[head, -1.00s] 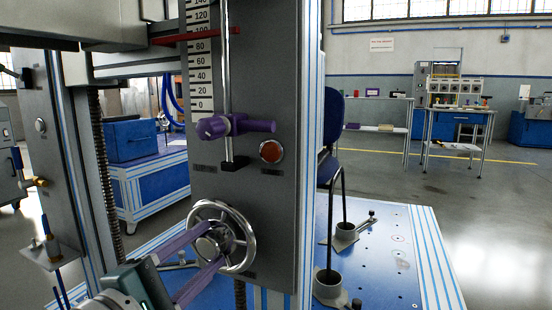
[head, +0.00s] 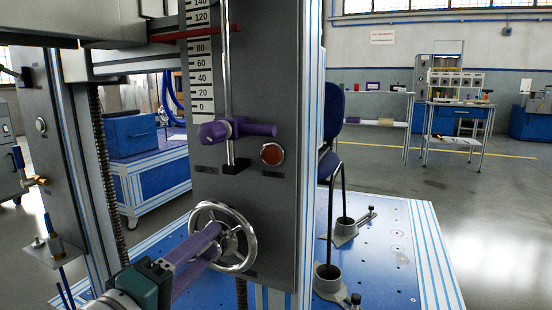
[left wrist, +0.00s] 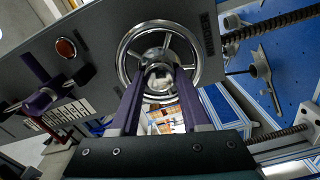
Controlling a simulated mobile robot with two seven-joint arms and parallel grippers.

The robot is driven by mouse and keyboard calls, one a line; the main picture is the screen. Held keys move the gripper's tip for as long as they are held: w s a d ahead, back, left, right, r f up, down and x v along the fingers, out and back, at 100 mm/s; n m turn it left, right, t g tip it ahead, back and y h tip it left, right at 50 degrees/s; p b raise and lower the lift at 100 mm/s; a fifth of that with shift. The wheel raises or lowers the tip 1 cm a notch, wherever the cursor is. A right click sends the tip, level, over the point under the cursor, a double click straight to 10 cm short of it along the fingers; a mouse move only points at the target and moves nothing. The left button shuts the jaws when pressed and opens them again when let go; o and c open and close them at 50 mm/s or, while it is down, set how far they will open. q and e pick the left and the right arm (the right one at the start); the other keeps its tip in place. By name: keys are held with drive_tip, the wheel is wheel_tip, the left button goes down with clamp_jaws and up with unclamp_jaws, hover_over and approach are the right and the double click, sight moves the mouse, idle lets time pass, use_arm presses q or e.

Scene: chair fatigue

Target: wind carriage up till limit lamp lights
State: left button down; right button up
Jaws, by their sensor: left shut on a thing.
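The chrome handwheel (head: 222,238) is on the front of the grey column panel (head: 225,185). My left gripper (head: 218,238) has its purple fingers on the wheel's hub, shut on it. The left wrist view shows both fingers (left wrist: 158,82) reaching the hub of the wheel (left wrist: 124,58). The round limit lamp (head: 272,154) is dull orange-red with no clear glow; it also shows in the left wrist view (left wrist: 66,47). The red pointer (head: 190,33) of the carriage (head: 130,61) stands near 100 on the scale (head: 201,75). My right gripper is not in view.
A purple clamp (head: 255,130) sits on the chrome rod above the wheel. A blue chair (head: 333,105) stands on the blue base plate (head: 375,260), its feet in metal cups. Open floor and workbenches (head: 455,120) lie behind on the right.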

use_arm(q)
drive_tip(key=shift+d+f+m+p, duration=0.1)
drive_tip(key=shift+m+p, duration=0.05)
drive_tip(key=shift+m, duration=0.45)
drive_tip(key=shift+d+f+m+p, duration=0.1)
drive_tip(key=shift+m+p, duration=0.05)
drive_tip(key=shift+m, duration=0.45)
drive_tip(key=m, duration=0.3)
drive_tip(key=m+p, duration=0.1)
drive_tip(key=m, duration=0.2)
drive_tip(key=shift+r, duration=0.1)
drive_tip(key=m, duration=0.3)
drive_tip(key=shift+d, duration=0.1)
